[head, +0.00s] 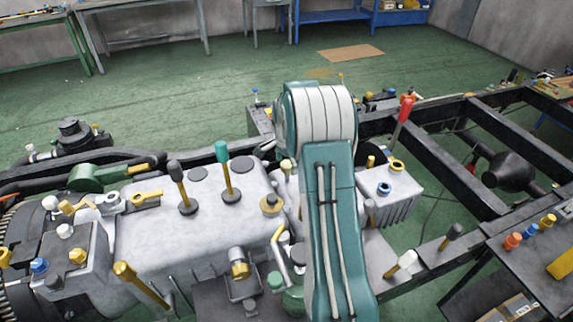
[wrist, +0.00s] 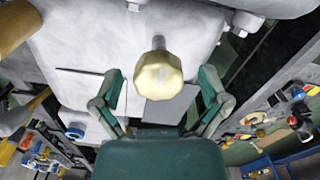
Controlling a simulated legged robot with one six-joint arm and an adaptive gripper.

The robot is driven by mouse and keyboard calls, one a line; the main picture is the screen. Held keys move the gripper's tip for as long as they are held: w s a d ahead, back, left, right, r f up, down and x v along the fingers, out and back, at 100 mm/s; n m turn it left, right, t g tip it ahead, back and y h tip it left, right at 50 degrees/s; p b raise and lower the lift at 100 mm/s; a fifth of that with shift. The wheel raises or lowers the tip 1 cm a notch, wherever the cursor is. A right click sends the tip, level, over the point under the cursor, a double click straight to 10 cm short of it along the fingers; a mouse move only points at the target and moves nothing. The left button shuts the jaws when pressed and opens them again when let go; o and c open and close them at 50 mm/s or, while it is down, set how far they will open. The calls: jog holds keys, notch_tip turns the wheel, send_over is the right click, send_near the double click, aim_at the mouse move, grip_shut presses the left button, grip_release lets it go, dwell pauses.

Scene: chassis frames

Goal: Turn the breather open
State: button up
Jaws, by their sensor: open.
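A brass, faceted knob on a short grey stem (wrist: 158,75), which looks like the breather, stands out from a pale grey housing (wrist: 85,35) in the wrist view. My gripper (wrist: 160,78) is open, with one green finger to the left of the knob and one to the right. Clear gaps show between the knob and both fingers, and I see no contact. How deep the knob sits between the fingers is hard to tell. In the head view my arm hides the gripper, and I cannot pick out this knob there.
In the head view, upright levers with dark and green knobs (head: 222,152) stand on the grey housing (head: 150,215) left of my arm. A red-handled lever (head: 405,108) stands to the right. Black chassis rails (head: 520,140) run along the right, with green floor beyond.

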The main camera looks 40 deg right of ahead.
jog(key=shift+d, duration=0.25)
jog(key=c, duration=1.2)
jog(key=shift+o, duration=0.3)
jog(key=shift+n, duration=0.3)
jog(key=n, duration=0.3)
jog(key=shift+n, duration=0.4)
jog(key=n, duration=0.4)
jog(key=shift+n, duration=0.3)
jog(key=n, duration=0.4)
jog(key=shift+w, duration=0.1)
jog(key=shift+n, duration=2.3)
